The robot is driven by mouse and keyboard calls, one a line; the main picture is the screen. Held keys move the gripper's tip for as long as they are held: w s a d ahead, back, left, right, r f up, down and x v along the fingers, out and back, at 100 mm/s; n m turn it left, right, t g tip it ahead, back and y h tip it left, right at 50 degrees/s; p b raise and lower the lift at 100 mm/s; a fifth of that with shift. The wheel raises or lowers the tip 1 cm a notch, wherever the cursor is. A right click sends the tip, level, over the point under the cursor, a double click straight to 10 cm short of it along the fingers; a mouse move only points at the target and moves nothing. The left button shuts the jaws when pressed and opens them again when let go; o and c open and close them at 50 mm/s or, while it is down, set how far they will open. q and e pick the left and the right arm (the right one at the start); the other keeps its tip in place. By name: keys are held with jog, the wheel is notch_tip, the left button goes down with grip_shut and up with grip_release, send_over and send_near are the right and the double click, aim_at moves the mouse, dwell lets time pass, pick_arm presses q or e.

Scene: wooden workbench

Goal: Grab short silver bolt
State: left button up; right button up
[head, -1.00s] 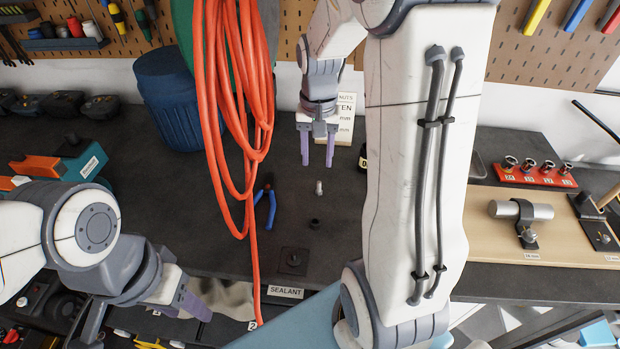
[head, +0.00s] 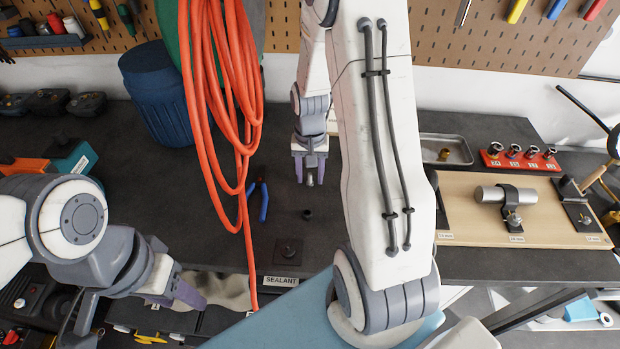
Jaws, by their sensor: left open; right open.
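The short silver bolt (head: 310,180) stands small on the dark bench top, near the middle of the head view. My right gripper (head: 310,174) is over it, pointing down, with its two purple fingers open. The bolt shows between the fingertips, its upper part hidden by the gripper. I cannot tell whether a finger touches it. My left gripper (head: 190,296) is at the lower left, low by the bench's front edge, open and empty, far from the bolt.
A small dark round part (head: 307,214) sits just in front of the bolt. Blue-handled pliers (head: 263,200) lie to its left, and an orange cable coil (head: 222,100) hangs beside them. A metal tray (head: 445,150) and a wooden board (head: 462,215) are to the right.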

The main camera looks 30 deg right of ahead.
grip_shut()
jog(key=shift+r, duration=0.15)
